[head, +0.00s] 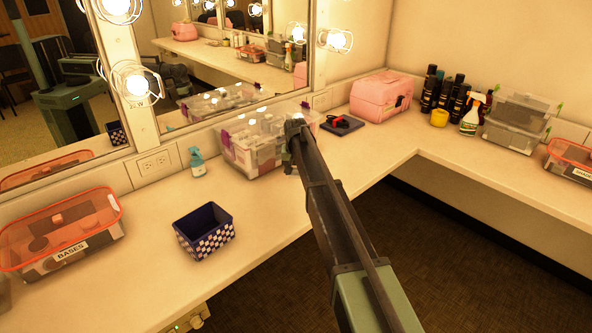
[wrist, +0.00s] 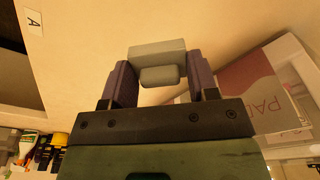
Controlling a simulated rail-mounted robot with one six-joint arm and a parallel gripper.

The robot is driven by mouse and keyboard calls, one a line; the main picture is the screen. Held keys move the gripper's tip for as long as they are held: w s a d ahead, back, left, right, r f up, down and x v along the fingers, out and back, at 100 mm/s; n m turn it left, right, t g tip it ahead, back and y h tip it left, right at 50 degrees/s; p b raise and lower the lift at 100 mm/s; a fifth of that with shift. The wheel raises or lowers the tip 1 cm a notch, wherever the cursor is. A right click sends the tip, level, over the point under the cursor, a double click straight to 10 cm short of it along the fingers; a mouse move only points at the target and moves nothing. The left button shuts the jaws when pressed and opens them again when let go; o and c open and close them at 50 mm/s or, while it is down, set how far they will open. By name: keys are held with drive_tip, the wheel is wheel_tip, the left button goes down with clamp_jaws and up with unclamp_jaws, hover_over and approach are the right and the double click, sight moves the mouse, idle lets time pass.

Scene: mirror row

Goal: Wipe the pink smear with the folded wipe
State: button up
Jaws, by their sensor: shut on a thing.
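My gripper (wrist: 162,66) is shut on a pale grey, block-like folded wipe (wrist: 157,50), held between its two dark purple fingers in the wrist view. A bare beige surface shows beyond the wipe; I cannot tell whether the wipe touches it. In the head view my gripper (head: 294,130) is at the far end of my arm, by the front right of a clear bin with purple latches. The arm hides most of the gripper and the wipe there. I cannot make out the pink smear in either view.
The clear bin (head: 247,150) stands against the mirror. A dark tray (head: 343,125) and a pink case (head: 381,96) are to the right.

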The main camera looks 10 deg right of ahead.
drive_tip(key=shift+r+p, duration=1.6)
drive_tip(key=shift+p, duration=0.05)
drive_tip(key=shift+f, duration=0.2)
